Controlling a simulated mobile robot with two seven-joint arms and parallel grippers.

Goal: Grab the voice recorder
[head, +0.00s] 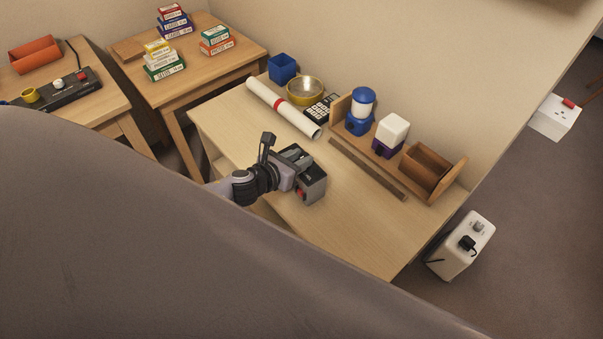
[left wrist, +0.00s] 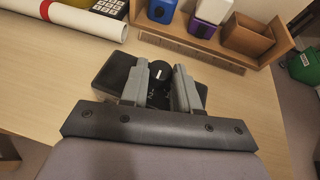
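A dark box-shaped device with a red part on its near side, which looks like the voice recorder (head: 315,188), sits on the wooden desk (head: 345,235). In the left wrist view the recorder (left wrist: 114,70) shows as a dark body with a round black knob on top. My left gripper (head: 297,160) is over it, fingers pointing down at it. In the left wrist view my left gripper (left wrist: 162,82) has its fingers apart, one on each side of the knob, with a gap showing. The fingers hide part of the recorder. My right gripper is not in view.
Behind the recorder are a rolled paper (head: 285,107), a calculator (head: 321,108), a brass bowl (head: 305,90) and a brown strip (head: 367,168). The desk's front right is clear.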

